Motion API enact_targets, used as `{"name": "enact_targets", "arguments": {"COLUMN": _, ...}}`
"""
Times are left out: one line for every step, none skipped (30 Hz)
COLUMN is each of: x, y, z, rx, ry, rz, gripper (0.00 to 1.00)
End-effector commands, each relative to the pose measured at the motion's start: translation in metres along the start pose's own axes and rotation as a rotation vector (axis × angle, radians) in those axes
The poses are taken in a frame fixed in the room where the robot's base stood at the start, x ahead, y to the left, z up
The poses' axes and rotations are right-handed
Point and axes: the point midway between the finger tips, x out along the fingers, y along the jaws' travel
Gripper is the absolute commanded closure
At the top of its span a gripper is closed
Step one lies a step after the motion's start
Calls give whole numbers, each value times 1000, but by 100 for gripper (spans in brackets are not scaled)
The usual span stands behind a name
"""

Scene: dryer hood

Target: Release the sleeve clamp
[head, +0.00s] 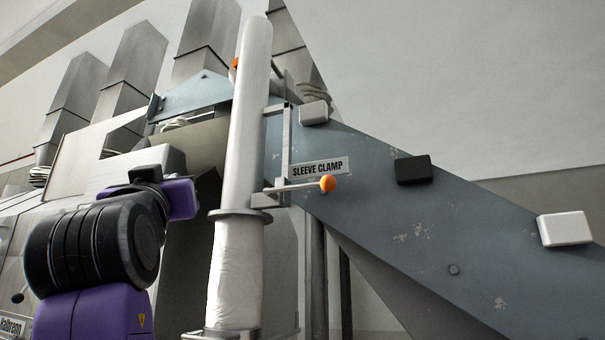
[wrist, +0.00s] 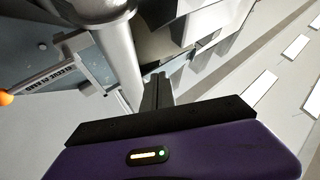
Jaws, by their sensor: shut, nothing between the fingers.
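The sleeve clamp lever (head: 300,187) is a thin rod with an orange ball knob (head: 327,183), sticking out to the right from a bracket beside the white pipe (head: 252,110). A "SLEEVE CLAMP" label (head: 318,167) sits just above it. The wrist view shows the orange knob (wrist: 5,97) at its left edge and the label (wrist: 58,77) beside it. My gripper (wrist: 157,84) is shut and empty, apart from the lever and to its right in the wrist view. In the head view my arm is left of the pipe and the fingertips cannot be made out.
A pale cloth sleeve (head: 235,275) hangs below a collar on the pipe, between my arm and the lever in the head view. A blue-grey sloping panel (head: 430,225) carries a black block (head: 413,170) and a white block (head: 565,229). Tall grey ducts (head: 132,65) stand behind.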

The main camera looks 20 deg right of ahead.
Motion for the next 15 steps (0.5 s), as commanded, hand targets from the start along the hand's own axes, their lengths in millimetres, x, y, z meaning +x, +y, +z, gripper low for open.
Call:
{"name": "enact_targets", "arguments": {"x": 6, "y": 11, "z": -22, "rx": 3, "ry": -6, "rz": 26, "gripper": 100}}
{"name": "enact_targets", "arguments": {"x": 9, "y": 18, "z": -31, "rx": 3, "ry": -14, "rz": 41, "gripper": 100}}
{"name": "enact_targets", "arguments": {"x": 12, "y": 26, "z": -44, "rx": 4, "ry": -25, "rz": 61, "gripper": 100}}
{"name": "enact_targets", "arguments": {"x": 14, "y": 33, "z": -53, "rx": 4, "ry": -34, "rz": 77, "gripper": 100}}
{"name": "enact_targets", "arguments": {"x": 16, "y": 40, "z": -62, "rx": 5, "ry": -45, "rz": 92, "gripper": 100}}
{"name": "enact_targets", "arguments": {"x": 18, "y": 50, "z": -74, "rx": 8, "ry": -58, "rz": 115, "gripper": 100}}
{"name": "enact_targets", "arguments": {"x": 20, "y": 57, "z": -83, "rx": 9, "ry": -70, "rz": 131, "gripper": 100}}
{"name": "enact_targets", "arguments": {"x": 21, "y": 65, "z": -91, "rx": 12, "ry": -82, "rz": 149, "gripper": 100}}
{"name": "enact_targets", "arguments": {"x": 22, "y": 76, "z": -102, "rx": 15, "ry": -100, "rz": 173, "gripper": 100}}
{"name": "enact_targets", "arguments": {"x": 22, "y": 84, "z": -110, "rx": 18, "ry": -114, "rz": 192, "gripper": 100}}
{"name": "enact_targets", "arguments": {"x": 22, "y": 93, "z": -117, "rx": 21, "ry": -129, "rz": 211, "gripper": 100}}
{"name": "enact_targets", "arguments": {"x": 21, "y": 104, "z": -126, "rx": 25, "ry": -152, "rz": 237, "gripper": 100}}
{"name": "enact_targets", "arguments": {"x": 20, "y": 112, "z": -133, "rx": 29, "ry": -169, "rz": 255, "gripper": 100}}
{"name": "enact_targets", "arguments": {"x": 19, "y": 121, "z": -138, "rx": 32, "ry": -187, "rz": 276, "gripper": 100}}
{"name": "enact_targets", "arguments": {"x": 17, "y": 132, "z": -145, "rx": 37, "ry": -214, "rz": 302, "gripper": 100}}
